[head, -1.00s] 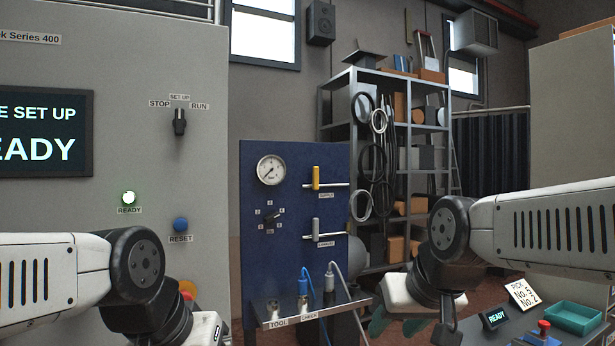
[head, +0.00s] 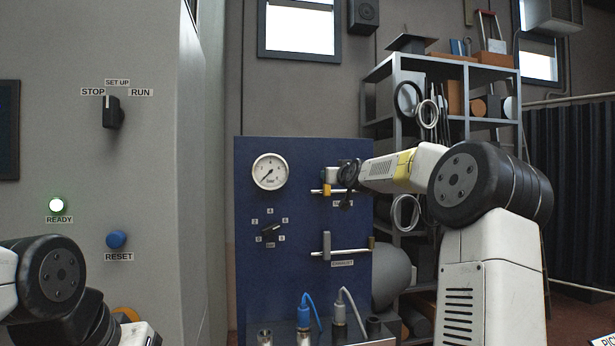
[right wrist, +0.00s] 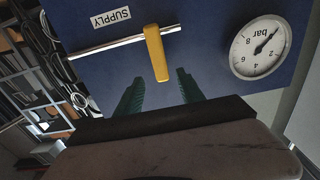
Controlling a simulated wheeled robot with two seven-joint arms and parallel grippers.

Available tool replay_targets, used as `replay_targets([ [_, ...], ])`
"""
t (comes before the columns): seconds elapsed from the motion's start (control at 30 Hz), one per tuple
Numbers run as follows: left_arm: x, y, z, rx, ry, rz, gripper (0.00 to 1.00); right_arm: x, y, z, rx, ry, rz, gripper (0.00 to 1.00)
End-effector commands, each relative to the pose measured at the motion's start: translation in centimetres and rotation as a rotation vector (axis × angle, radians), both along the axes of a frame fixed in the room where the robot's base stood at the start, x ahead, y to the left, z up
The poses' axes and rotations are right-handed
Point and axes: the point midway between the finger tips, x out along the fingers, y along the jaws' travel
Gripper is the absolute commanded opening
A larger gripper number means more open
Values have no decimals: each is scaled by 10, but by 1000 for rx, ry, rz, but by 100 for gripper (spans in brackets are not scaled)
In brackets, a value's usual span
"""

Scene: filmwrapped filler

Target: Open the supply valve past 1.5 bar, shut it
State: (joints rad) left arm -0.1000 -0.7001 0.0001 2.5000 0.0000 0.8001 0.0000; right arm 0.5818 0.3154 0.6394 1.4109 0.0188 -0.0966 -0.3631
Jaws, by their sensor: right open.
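The supply valve's yellow handle (head: 327,189) is on the blue panel, partly behind my right gripper (head: 343,188). In the right wrist view the handle (right wrist: 156,53) stands crosswise to its pipe, under the SUPPLY label (right wrist: 110,18). The two green fingers of my right gripper (right wrist: 158,90) are open, one to each side of the handle's free end and short of it; no contact shows. The round pressure gauge (head: 270,171) has its needle near the low end of the scale; it also shows upside down in the right wrist view (right wrist: 260,47). My left gripper's fingers are out of frame.
Below the supply valve is a second valve with a grey handle (head: 327,245). A small selector knob (head: 272,230) is under the gauge. Blue and grey hoses (head: 305,312) stand at the panel's foot. A grey cabinet (head: 150,190) is at left, a shelf rack (head: 450,62) behind.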

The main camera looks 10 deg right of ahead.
Motion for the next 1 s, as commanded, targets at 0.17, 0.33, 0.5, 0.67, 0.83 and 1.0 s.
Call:
replay_targets([
  [0.17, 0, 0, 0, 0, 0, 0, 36, 20, 4, -1, 0, 3, 5, 45],
  [0.33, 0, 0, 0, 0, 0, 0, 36, 46, 6, -2, -1, 3, 5, 45],
  [0.5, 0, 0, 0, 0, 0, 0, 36, 64, 5, -2, 0, 4, 3, 45],
  [0.67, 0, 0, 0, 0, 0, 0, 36, 71, 5, -1, -2, 5, 3, 45],
  [0.83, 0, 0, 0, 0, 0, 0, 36, 72, 5, -2, -2, 6, 3, 45],
  [1.0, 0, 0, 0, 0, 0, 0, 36, 72, 5, -2, -2, 5, 3, 32],
])
